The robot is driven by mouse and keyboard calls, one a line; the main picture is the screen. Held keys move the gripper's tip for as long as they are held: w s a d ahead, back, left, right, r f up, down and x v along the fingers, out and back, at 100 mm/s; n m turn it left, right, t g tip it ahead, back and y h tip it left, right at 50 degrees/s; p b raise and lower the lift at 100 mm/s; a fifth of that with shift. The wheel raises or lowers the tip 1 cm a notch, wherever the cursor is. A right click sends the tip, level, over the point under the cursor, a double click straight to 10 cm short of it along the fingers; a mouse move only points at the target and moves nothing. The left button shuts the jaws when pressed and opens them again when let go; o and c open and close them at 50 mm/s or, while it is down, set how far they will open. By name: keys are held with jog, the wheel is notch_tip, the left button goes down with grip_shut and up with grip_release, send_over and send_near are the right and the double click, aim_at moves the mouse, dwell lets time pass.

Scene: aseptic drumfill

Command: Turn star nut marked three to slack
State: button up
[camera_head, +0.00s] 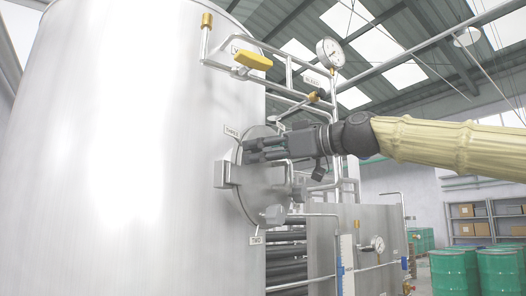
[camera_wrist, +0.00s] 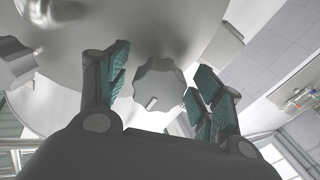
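My gripper (camera_head: 247,151) is at the upper left rim of the round hatch (camera_head: 262,190) on the steel tank, by the tag reading "THREE" (camera_head: 231,132). In the wrist view my gripper (camera_wrist: 165,95) is open. A grey scalloped star nut (camera_wrist: 160,84) sits between its two green-padded fingers, with a visible gap on either side. In the head view the fingers hide that nut. Another star nut (camera_head: 272,214) is at the lower edge of the hatch, near the tag "TWO" (camera_head: 256,240). A further nut shows at the left edge of the wrist view (camera_wrist: 14,62).
The large tank (camera_head: 130,150) fills the left. Above the hatch are pipes, a yellow-handled valve (camera_head: 253,60) and a pressure gauge (camera_head: 330,52). A grey bracket (camera_head: 222,174) sticks out at the hatch's left. Green drums (camera_head: 447,272) stand far right.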

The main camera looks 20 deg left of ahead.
jog(key=v, duration=1.2)
dwell(0.6)
